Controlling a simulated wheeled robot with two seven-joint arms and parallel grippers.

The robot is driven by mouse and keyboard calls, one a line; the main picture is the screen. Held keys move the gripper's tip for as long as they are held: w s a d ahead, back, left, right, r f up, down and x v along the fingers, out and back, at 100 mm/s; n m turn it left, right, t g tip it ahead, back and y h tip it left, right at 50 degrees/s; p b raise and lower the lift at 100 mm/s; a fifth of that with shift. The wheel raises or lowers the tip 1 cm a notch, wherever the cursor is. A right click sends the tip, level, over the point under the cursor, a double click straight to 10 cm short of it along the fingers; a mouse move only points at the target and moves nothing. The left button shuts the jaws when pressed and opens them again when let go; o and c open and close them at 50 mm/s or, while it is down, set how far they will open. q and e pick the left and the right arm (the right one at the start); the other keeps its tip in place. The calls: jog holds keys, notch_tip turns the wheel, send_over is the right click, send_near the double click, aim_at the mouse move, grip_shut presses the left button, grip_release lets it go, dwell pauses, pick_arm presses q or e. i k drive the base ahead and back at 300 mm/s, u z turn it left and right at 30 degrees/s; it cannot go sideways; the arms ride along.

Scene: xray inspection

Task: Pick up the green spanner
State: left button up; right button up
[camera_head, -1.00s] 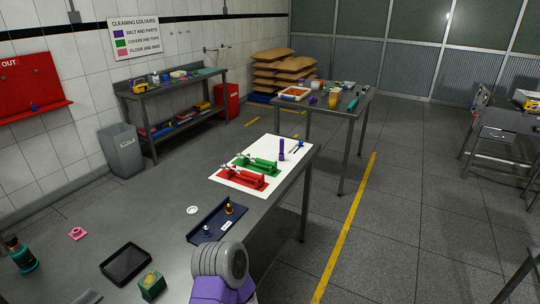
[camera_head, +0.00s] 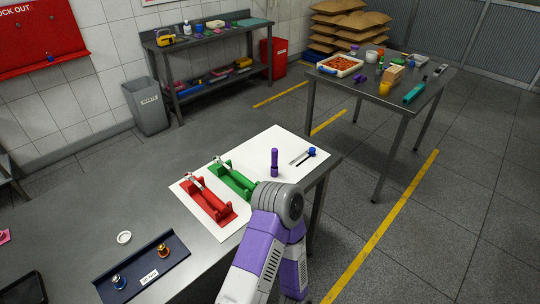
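A green holder-like piece (camera_head: 236,183) lies on the white sheet (camera_head: 262,150) on the near table, beside a similar red piece (camera_head: 212,207). Each has a small pale metallic part at its far left end. I cannot clearly make out a separate green spanner at this size. One of my arms comes up from the bottom, with its rounded grey joint close to the near end of the green piece in the picture. Neither of my grippers shows.
A purple torch-like object (camera_head: 274,162) stands upright on the sheet. A dark blue tray (camera_head: 147,277) with small knobs lies nearer. A white ring (camera_head: 124,237) lies on the table. Another table (camera_head: 350,88) with a food tray and bottles stands behind, across an aisle.

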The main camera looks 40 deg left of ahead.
aim_at(244, 181)
jog(key=i, duration=0.9)
jog(key=u, duration=2.4)
